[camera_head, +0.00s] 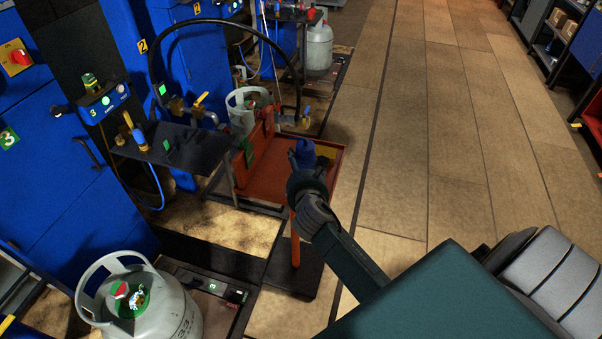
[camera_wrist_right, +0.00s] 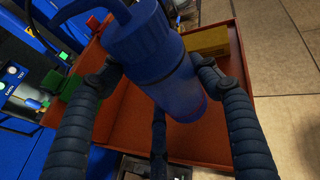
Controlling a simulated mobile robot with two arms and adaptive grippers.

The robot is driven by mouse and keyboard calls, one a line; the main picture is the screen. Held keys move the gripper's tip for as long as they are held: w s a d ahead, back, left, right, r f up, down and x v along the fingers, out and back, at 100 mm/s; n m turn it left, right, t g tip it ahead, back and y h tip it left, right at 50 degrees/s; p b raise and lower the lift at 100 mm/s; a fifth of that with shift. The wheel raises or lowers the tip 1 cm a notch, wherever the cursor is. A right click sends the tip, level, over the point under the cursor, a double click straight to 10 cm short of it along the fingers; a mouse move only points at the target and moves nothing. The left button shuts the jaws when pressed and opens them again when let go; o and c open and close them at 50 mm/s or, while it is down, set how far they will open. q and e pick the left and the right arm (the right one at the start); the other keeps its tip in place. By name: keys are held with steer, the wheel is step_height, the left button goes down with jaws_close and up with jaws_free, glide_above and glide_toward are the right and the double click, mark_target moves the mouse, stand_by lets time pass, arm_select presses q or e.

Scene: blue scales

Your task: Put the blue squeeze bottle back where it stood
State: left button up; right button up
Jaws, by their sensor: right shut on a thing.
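The blue squeeze bottle (camera_head: 305,151) is held in my right gripper (camera_head: 303,170) over the orange-red tray (camera_head: 262,185). In the right wrist view the bottle (camera_wrist_right: 155,62) has a ribbed cap and a bent spout, and it is tilted. The dark fingers of my right gripper (camera_wrist_right: 158,85) are shut around its body. The tray (camera_wrist_right: 215,147) lies below the bottle in that view, and I cannot tell whether they touch. My left gripper is not in view.
A yellow block (camera_wrist_right: 207,40) lies in the tray's corner. A green piece (camera_head: 248,152) is at the tray's left wall. A grey gas cylinder (camera_head: 150,305) stands on a scale at lower left. Blue cabinets (camera_head: 50,150) line the left. The tiled floor (camera_head: 430,150) on the right is clear.

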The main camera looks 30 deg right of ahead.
steer(key=shift+f, duration=1.35)
steer(key=shift+f+b, duration=0.15)
steer(key=shift+b, duration=0.15)
steer(key=o, duration=1.4)
